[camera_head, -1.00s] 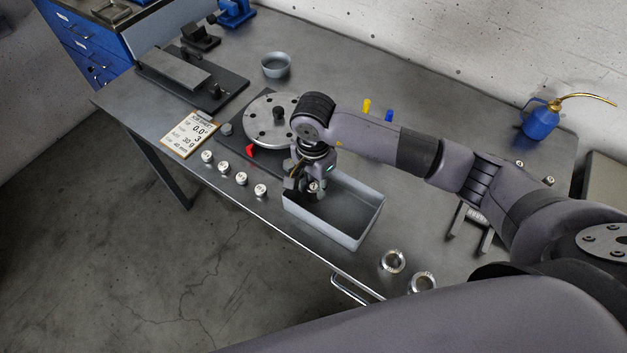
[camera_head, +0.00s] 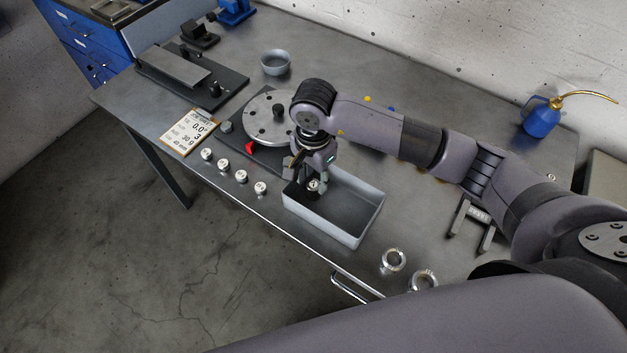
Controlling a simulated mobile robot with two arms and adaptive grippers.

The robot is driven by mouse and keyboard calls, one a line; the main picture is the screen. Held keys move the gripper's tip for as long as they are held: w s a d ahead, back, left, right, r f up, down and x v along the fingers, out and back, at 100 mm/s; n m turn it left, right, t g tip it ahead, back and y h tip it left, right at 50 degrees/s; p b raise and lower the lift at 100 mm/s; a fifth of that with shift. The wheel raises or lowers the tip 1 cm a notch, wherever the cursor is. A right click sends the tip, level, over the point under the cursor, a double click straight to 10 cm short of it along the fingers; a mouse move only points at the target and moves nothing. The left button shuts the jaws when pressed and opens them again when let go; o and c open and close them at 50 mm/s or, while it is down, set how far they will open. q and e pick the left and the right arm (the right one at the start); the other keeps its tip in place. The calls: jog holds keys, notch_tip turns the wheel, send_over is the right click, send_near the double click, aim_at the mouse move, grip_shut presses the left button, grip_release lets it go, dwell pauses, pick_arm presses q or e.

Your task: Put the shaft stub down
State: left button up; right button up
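My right gripper (camera_head: 308,187) points down at the left end of the open grey tray (camera_head: 368,222), near its back-left corner. A small dark piece with a pale round end (camera_head: 314,185) shows at its fingertips; it appears to be the shaft stub, held between the fingers. The fingers and wrist hide most of it. I cannot tell whether it touches the tray floor. The rest of the tray looks empty. My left gripper is not in view.
The rotor disc (camera_head: 262,120) stands on its dark base behind the gripper. Several silver weights (camera_head: 241,176) line the front edge, beside a readout card (camera_head: 190,132). Two metal rings (camera_head: 393,260) lie right of the tray. A blue oil can (camera_head: 541,118) stands far right.

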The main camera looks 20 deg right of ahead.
aim_at(313, 184)
notch_tip(313, 184, up, 10)
jog(key=b, duration=0.2)
dwell(0.3)
